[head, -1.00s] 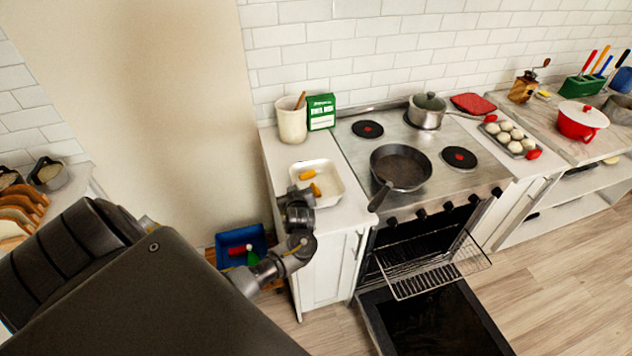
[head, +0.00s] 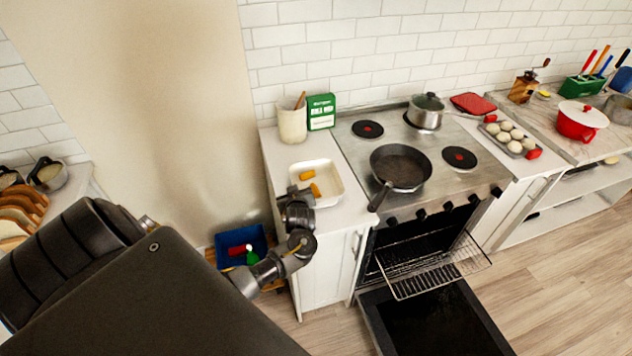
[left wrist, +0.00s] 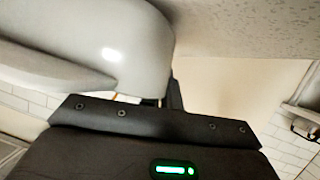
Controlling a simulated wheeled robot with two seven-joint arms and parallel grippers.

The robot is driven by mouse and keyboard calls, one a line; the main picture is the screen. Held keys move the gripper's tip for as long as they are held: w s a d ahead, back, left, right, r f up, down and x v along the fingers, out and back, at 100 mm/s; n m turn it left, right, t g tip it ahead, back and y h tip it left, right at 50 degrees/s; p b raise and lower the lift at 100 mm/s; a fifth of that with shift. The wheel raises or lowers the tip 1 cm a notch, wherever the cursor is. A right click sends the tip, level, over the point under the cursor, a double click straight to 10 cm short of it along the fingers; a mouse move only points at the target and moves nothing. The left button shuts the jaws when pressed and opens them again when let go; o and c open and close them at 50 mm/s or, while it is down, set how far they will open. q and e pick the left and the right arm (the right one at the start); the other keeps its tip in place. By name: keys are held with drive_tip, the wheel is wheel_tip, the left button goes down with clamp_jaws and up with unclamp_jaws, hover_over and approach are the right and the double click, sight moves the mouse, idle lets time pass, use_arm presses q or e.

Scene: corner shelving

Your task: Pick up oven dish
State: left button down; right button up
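The oven dish (head: 330,176) is a cream-white rectangular dish with rounded corners and yellow-orange pieces inside. It sits on the white counter left of the stove in the head view. One gripper (head: 297,192) is at the dish's left rim, on an arm reaching up from the lower left. I take it to be my left gripper. Its fingers are too small and dark to show a hold on the rim. The left wrist view shows a grey rounded surface and a dark panel with a green light. I cannot make out the dish there. No other gripper shows.
A utensil crock (head: 292,124) and green box (head: 321,112) stand behind the dish. The stove holds a frying pan (head: 400,166) with its handle toward the counter. The oven door (head: 440,325) hangs open with its rack (head: 432,268) out. A blue bin (head: 228,241) sits low at left.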

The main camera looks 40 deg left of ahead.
idle(0.3)
use_arm(q)
drive_tip(key=shift+r, duration=0.1)
drive_tip(key=shift+r, duration=0.15)
